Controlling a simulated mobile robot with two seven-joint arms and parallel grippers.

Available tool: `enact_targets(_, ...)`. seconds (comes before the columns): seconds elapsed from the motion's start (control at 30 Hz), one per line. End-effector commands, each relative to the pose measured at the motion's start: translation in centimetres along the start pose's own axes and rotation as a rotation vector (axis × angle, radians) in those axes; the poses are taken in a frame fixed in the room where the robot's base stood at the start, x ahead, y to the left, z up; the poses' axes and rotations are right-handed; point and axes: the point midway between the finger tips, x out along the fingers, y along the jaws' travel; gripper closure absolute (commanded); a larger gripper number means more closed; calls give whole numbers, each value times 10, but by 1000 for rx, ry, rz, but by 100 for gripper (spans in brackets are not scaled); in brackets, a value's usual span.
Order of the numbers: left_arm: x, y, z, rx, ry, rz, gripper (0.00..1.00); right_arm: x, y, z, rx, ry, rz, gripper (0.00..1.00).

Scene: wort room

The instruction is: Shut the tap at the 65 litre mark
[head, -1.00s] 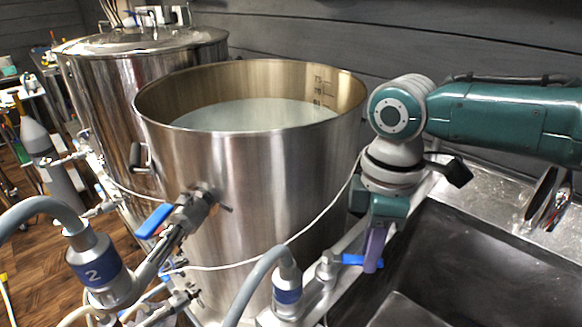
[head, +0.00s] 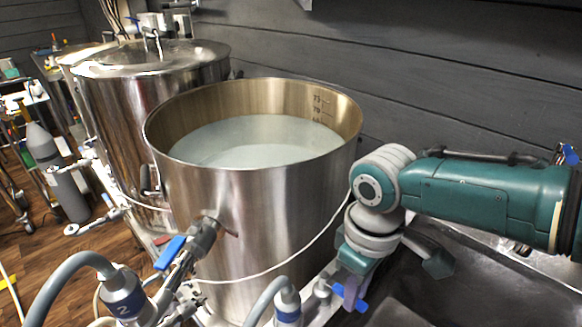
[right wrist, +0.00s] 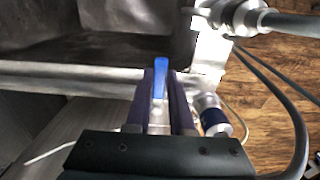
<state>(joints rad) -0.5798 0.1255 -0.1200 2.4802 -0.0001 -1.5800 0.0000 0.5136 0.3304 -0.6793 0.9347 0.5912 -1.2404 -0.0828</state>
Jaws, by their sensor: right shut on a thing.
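The open steel kettle (head: 250,225) stands in the middle of the head view with pale liquid (head: 250,140) inside. Marks (head: 317,108) on its inner wall read 75 and 70; a lower number sits right at the liquid's edge and is hard to read. My right gripper (head: 351,293) points down beside the kettle's lower right, at the tap with the blue handle (head: 362,304). In the right wrist view the fingers (right wrist: 160,95) are closed around the blue handle (right wrist: 161,72). The tap body is mostly hidden. My left gripper is not in view.
Another tap with a blue lever (head: 170,252) and a hose marked 2 (head: 125,297) are at the kettle's front left. A grey hose (head: 288,303) stands left of my gripper. A lidded kettle (head: 150,110) is behind left. A dark sink basin (head: 465,285) lies right.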

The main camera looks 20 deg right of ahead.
Motion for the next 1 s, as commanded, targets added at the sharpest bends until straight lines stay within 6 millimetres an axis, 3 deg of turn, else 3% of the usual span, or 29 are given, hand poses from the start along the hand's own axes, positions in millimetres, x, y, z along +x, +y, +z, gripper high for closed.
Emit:
enact_targets(0.43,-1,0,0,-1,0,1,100,-1,-2,-1,15,2,-6,100)
enact_targets(0.47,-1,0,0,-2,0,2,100,-1,-2,-1,15,2,-6,77)
enact_targets(0.7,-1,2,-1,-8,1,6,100,-1,-1,-1,13,1,-4,50)
enact_targets(1.0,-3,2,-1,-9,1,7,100,-3,-1,0,12,1,-2,49)
